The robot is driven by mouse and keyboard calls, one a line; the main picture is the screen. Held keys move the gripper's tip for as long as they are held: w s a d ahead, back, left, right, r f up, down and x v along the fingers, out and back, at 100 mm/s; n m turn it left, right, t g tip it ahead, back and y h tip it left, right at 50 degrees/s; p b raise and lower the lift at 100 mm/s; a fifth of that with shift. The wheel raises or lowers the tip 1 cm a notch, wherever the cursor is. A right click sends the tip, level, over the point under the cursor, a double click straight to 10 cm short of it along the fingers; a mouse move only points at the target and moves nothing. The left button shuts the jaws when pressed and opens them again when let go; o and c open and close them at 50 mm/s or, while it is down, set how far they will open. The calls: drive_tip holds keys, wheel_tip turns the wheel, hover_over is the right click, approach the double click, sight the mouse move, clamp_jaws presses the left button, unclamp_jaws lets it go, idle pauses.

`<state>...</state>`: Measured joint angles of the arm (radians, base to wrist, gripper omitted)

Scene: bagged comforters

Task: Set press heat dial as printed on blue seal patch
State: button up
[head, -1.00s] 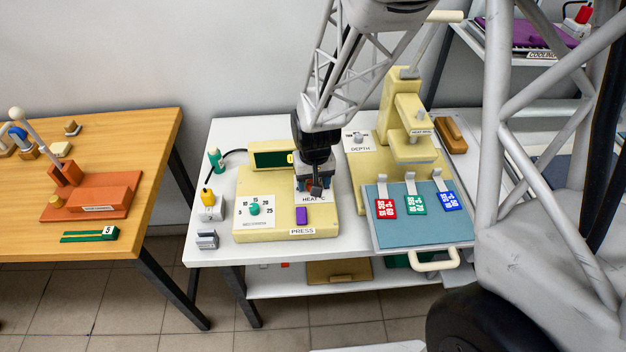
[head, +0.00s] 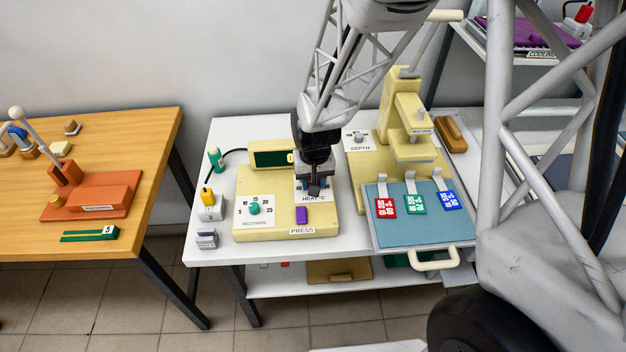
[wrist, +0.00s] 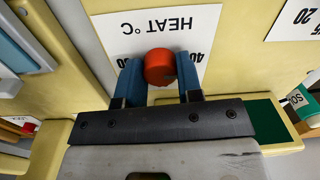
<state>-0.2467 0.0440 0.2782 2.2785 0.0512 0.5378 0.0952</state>
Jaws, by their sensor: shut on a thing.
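The heat dial is a red knob (wrist: 160,64) on a white plate (wrist: 190,22) marked "HEAT °C" in the wrist view. My gripper (wrist: 160,84) has its two blue fingers on either side of the knob, shut on it. In the head view my gripper (head: 313,184) is over the heat plate (head: 305,197) on the cream press (head: 270,229), and hides the dial and most of its scale. The blue seal patch (head: 450,200) lies at the right on a blue-grey board (head: 420,232); its white print is too small to read surely.
A red patch (head: 385,206) and a green patch (head: 416,204) lie beside the blue one. A green dial (head: 254,208) and a purple button (head: 301,215) are on the press. A dark display (head: 270,159) stands behind. A depth dial (head: 359,138) is to the right.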

drive_tip(key=m, duration=0.4)
drive_tip(key=shift+m, duration=2.1)
drive_tip(key=o, duration=0.9)
drive_tip(key=shift+r, duration=0.15)
drive_tip(key=shift+s+r, duration=0.1)
drive_tip(key=shift+r, duration=3.65)
